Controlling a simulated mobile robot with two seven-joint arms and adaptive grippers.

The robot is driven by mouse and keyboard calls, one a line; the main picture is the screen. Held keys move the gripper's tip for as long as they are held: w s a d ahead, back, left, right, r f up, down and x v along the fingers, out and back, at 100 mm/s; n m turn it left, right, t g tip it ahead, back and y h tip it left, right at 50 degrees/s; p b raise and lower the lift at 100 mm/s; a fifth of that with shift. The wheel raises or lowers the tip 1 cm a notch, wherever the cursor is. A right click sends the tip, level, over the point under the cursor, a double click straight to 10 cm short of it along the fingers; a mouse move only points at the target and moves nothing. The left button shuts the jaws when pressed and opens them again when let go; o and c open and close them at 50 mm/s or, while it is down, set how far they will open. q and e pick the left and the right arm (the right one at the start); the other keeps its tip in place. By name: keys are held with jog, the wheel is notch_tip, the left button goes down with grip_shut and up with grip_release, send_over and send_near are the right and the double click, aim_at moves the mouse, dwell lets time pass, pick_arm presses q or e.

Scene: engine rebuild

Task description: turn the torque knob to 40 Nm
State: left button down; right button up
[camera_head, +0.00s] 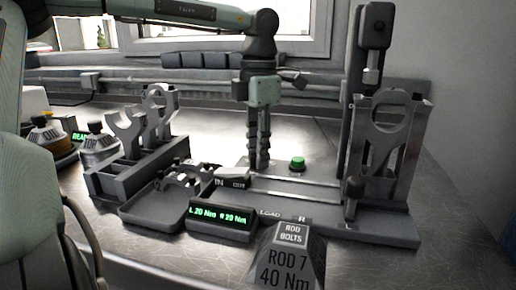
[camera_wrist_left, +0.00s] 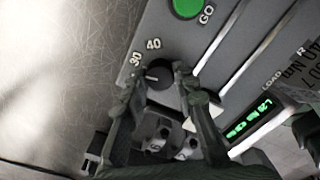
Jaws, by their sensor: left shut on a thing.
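The black torque knob (camera_wrist_left: 160,74) sits on the grey panel beside the printed marks 30 and 40. Its short white pointer line lies on the left side of its top, and I cannot tell exactly which mark it faces. My left gripper (camera_wrist_left: 157,82) is shut on the knob, one finger on each side. In the head view my left gripper (camera_head: 258,164) points straight down at the fixture and hides the knob. The display (camera_head: 221,217) shows green text that seems to read L 20 Nm and R 20 Nm.
A green GO button (camera_head: 297,162) stands close to the right of my gripper. A sign (camera_head: 288,262) reads ROD 7, 40 Nm. A tall press column (camera_head: 366,110) with a connecting rod (camera_head: 398,125) stands right. A tray (camera_head: 150,212) and rod rack (camera_head: 130,178) stand left.

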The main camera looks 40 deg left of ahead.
pick_arm(q)
jog(key=m, duration=0.2)
jog(key=shift+m, duration=0.4)
jog(key=shift+m+p, duration=0.4)
jog(key=shift+m, duration=0.5)
jog(key=m, duration=0.3)
jog(key=shift+m+p, duration=0.3)
jog(key=shift+p, duration=0.05)
jog(key=shift+m, duration=2.1)
pick_arm(e)
jog(key=s+f, duration=0.3)
jog(key=f, duration=0.3)
jog(key=shift+s+d+f+g, duration=0.2)
jog(key=shift+d+f+g, duration=0.05)
jog(key=shift+d+g, duration=0.1)
jog(key=shift+f, duration=0.1)
pick_arm(q)
jog(key=c, duration=1.2)
grip_release()
pick_arm(e)
jog(key=shift+d, duration=0.1)
jog(key=shift+s+d, duration=0.1)
